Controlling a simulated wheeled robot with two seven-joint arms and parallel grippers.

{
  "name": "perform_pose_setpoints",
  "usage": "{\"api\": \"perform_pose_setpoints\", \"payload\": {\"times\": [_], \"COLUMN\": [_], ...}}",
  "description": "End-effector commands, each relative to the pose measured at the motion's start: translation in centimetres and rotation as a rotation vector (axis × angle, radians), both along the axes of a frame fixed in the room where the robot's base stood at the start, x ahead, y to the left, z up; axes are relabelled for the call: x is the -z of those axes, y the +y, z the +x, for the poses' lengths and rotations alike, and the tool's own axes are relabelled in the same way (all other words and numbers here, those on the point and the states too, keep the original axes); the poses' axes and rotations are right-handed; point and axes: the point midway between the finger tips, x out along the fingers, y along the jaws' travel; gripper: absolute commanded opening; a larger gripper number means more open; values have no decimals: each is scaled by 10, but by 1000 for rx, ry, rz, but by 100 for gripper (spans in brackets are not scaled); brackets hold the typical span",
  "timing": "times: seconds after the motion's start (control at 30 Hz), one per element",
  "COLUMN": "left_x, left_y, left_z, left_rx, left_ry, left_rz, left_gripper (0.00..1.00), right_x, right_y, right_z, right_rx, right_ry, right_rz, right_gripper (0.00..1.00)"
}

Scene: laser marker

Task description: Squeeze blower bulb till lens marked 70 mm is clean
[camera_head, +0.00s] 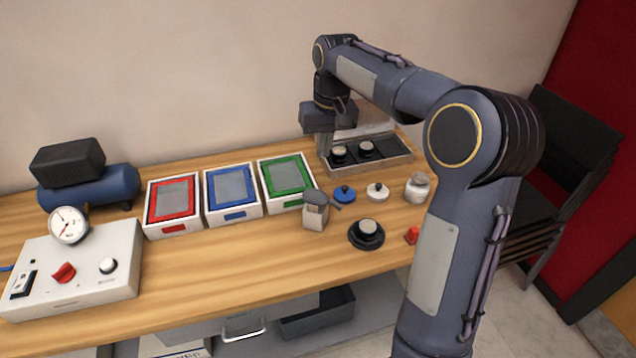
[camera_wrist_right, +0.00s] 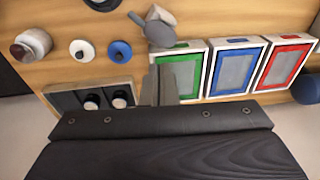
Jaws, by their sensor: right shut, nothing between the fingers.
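My right gripper (camera_head: 325,145) is shut and empty, over the left end of a grey tray (camera_head: 385,166) at the back of the table. Its closed fingers also show in the right wrist view (camera_wrist_right: 158,84). Two dark round lens-like pieces with pale tops, one on the left (camera_head: 339,154) and one on the right (camera_head: 366,149), sit in the tray. A third dark round piece (camera_head: 367,232) stands at the front. No 70 mm mark is readable. A small red piece (camera_head: 412,235) beside my arm is partly hidden; I cannot tell whether it is the blower bulb. My left gripper is out of view.
Red (camera_head: 152,228), blue (camera_head: 213,215) and green (camera_head: 269,203) framed trays stand in a row. A control box (camera_head: 100,275) is left; the front middle is clear.

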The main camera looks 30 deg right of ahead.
Motion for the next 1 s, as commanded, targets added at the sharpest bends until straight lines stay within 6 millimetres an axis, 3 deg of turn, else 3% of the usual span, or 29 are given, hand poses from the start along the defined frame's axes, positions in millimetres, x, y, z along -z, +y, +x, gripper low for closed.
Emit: {"api": "perform_pose_setpoints", "payload": {"times": [0.3,0.5,0.7,1.0], "left_x": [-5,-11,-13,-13], "left_y": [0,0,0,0], "left_z": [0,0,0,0], "left_rx": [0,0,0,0], "left_ry": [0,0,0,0], "left_rz": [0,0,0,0], "left_gripper": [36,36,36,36], "right_x": [68,101,117,119], "right_y": [3,5,6,6], "right_z": [7,11,14,14], "right_rx": [1,1,0,0], "right_ry": [5,3,0,-1], "right_rz": [1,1,0,0], "right_gripper": [0,0,0,0]}}
